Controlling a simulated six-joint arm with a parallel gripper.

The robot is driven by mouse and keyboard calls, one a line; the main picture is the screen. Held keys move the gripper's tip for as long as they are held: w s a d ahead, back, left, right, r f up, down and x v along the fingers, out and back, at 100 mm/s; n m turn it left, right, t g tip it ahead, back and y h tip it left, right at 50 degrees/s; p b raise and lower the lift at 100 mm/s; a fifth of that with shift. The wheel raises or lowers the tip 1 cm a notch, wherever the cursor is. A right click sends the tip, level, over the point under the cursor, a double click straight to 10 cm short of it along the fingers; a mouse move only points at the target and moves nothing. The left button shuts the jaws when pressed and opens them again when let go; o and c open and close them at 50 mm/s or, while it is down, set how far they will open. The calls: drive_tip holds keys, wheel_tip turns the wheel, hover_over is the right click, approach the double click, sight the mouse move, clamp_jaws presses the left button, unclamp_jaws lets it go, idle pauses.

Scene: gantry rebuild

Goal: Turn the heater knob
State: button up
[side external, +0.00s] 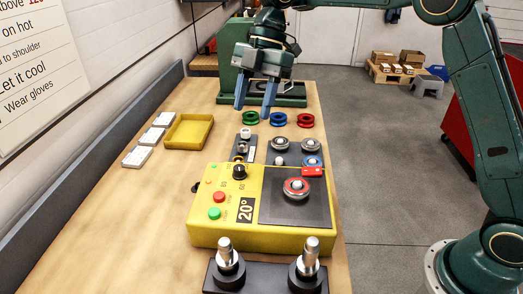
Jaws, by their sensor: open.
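The heater is a yellow box (240,242) on the bench, with a label reading 20° on its top. The heater knob (239,172) is a small black dial at the back left of that top, with scale marks around it. A red button and a green button are nearer the front of the box. A round metal part with a red ring (296,188) lies on the dark plate at the right of the heater. My gripper (253,108) is open and empty, its blue fingers pointing down above the bench, behind the knob and apart from it.
A yellow tray (168,131) and white boxes (149,136) lie at the left. Green, blue and red rings (279,119) and dark plates with bearings (281,144) sit behind the heater. Two upright metal posts (225,256) stand in front. The bench's left front (120,220) is clear.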

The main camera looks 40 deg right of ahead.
sight(240, 167)
drive_tip(key=shift+x, duration=6.6)
drive_tip(key=shift+c, duration=0.4)
drive_tip(key=c, duration=0.9)
drive_tip(key=shift+m, duration=0.4)
drive_tip(key=m+t, duration=0.1)
drive_tip(key=m, duration=0.2)
drive_tip(key=m+t, duration=0.1)
drive_tip(key=m, duration=0.1)
drive_tip(key=shift+s+m+t, duration=0.25)
drive_tip(key=shift+m+t, duration=0.05)
drive_tip(key=shift+m, duration=0.1)
drive_tip(key=m+t, duration=0.1)
drive_tip(key=m, duration=0.2)
drive_tip(key=shift+m+h, duration=0.4)
drive_tip(key=shift+s+a+m+t+h, duration=0.1)
drive_tip(key=shift+m+t+h, duration=0.45)
drive_tip(key=shift+m, duration=1.15)
